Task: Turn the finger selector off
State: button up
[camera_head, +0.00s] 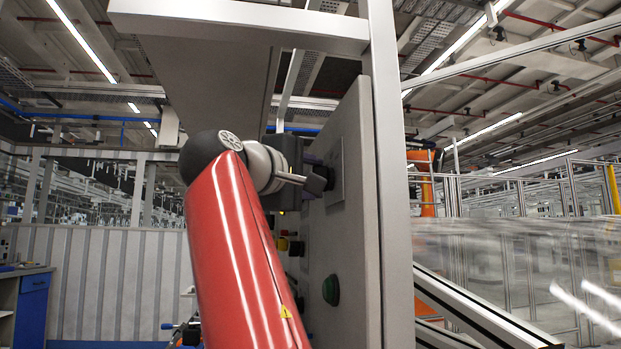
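My gripper (315,182) is in the middle of the view, at the end of my red arm, seen from the side. A pale finger with a dark block at its end reaches right, to a small light grey plate (337,172) on the upper part of the grey control panel (349,240). A dark part (323,172) stands out from this plate and looks like the finger selector. The dark block overlaps it, so I cannot tell whether they touch, how the selector is turned, or whether the fingers are closed.
A green round button (331,290) sits lower on the panel. Further small controls, one yellow (283,244), show beside my arm. A metal frame post (390,190) stands right of the panel, and a grey overhang (200,70) hangs above my arm.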

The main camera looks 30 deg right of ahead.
jog(key=o, duration=1)
jog(key=shift+a, duration=0.1)
jog(key=b+v, duration=0.1)
jog(key=v, duration=0.6)
jog(key=shift+s+a+f, duration=0.1)
jog(key=shift+s+a, duration=0.05)
jog(key=shift+a, duration=0.1)
